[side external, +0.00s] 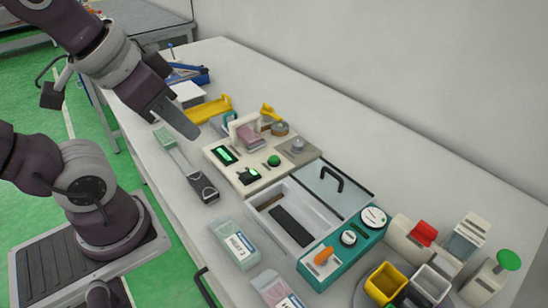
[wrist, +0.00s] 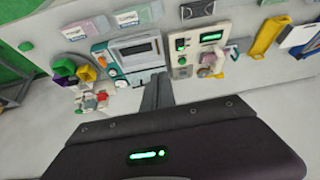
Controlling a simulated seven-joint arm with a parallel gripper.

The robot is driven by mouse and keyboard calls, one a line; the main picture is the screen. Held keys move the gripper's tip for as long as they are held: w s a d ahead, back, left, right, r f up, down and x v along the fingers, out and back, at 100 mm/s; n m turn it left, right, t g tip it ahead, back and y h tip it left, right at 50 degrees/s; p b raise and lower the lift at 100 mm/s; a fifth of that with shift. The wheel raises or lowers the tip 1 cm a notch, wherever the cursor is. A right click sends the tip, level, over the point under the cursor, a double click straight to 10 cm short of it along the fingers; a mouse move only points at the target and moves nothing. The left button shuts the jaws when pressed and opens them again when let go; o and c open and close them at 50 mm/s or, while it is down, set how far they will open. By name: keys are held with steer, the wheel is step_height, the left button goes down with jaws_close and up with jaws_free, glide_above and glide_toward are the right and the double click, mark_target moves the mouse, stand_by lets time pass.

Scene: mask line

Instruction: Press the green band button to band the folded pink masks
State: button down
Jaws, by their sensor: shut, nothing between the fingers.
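The green round band button (side external: 274,160) sits on top of a beige banding machine (side external: 262,178). The folded pink masks (side external: 250,138) lie as a stack in the machine's white holder, behind and left of the button. My gripper (side external: 194,134) is shut and empty in the side view, raised above the table, left of the machine and apart from the button. Its fingers (wrist: 157,88) also show together in the wrist view.
A teal and white sealer (side external: 345,255) with an orange knob stands right of the machine. Mint (side external: 236,245) and pink (side external: 275,290) packs lie along the front edge. Yellow (side external: 208,110) and blue (side external: 188,75) tools stand at left. The table is clear towards the wall.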

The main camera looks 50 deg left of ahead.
steer(key=w+a+n+t+y, duration=0.1)
steer(key=w+a+n+y, duration=0.2)
steer(key=w+a, duration=0.55)
steer(key=n+t+h, duration=0.2)
steer(key=h, duration=0.5)
glide_above(271, 159)
step_height(271, 159, down, 14)
steer(key=shift+y, duration=0.3)
step_height(271, 159, down, 9)
steer(key=shift+r, duration=0.15)
stand_by(0.4)
